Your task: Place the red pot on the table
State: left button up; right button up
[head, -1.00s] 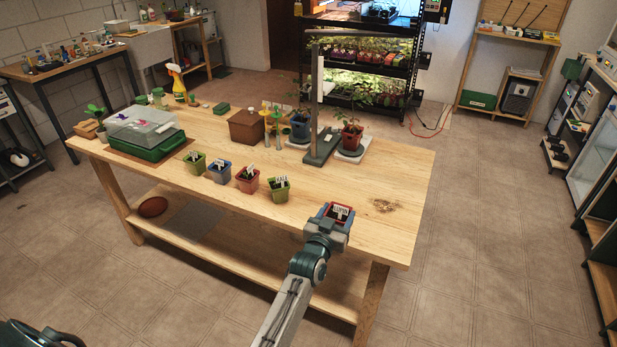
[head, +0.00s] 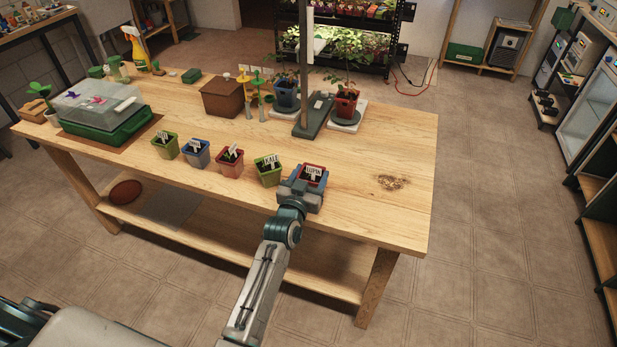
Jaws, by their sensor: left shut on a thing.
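My left gripper (head: 301,190) is shut on a small red pot (head: 314,170) with dark soil and a white label that reads like "LUPIN". The pot is upright, over the front part of the wooden table (head: 388,225), just right of the green pot labelled KALE (head: 269,172). The gripper hides its lower part, so I cannot tell whether its base touches the tabletop. My right gripper is not in view.
A red pot (head: 230,161), a blue pot (head: 196,154) and a green pot (head: 165,146) continue the row leftward. A green-based propagator (head: 107,135) stands left. A brown box (head: 222,98) and potted plants stand behind. The table's right end is clear.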

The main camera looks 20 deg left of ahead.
pick_arm(q)
jog(key=shift+w+f, duration=0.15)
jog(key=shift+f, duration=0.4)
jog(key=shift+w+a+f, duration=0.15)
jog(key=shift+w+a, duration=0.1)
jog(key=o, duration=0.9)
jog(key=shift+s, duration=0.15)
jog(key=shift+o, duration=0.8)
jog(key=shift+s+d+r, duration=0.1)
jog(key=shift+r, duration=0.1)
jog(key=shift+f, duration=0.1)
jog(key=shift+s+f, duration=0.1)
jog(key=shift+s, duration=0.05)
jog(key=s+b, duration=0.3)
jog(key=s, duration=0.8)
jog(key=shift+s+a, duration=0.2)
jog(key=shift+s, duration=0.1)
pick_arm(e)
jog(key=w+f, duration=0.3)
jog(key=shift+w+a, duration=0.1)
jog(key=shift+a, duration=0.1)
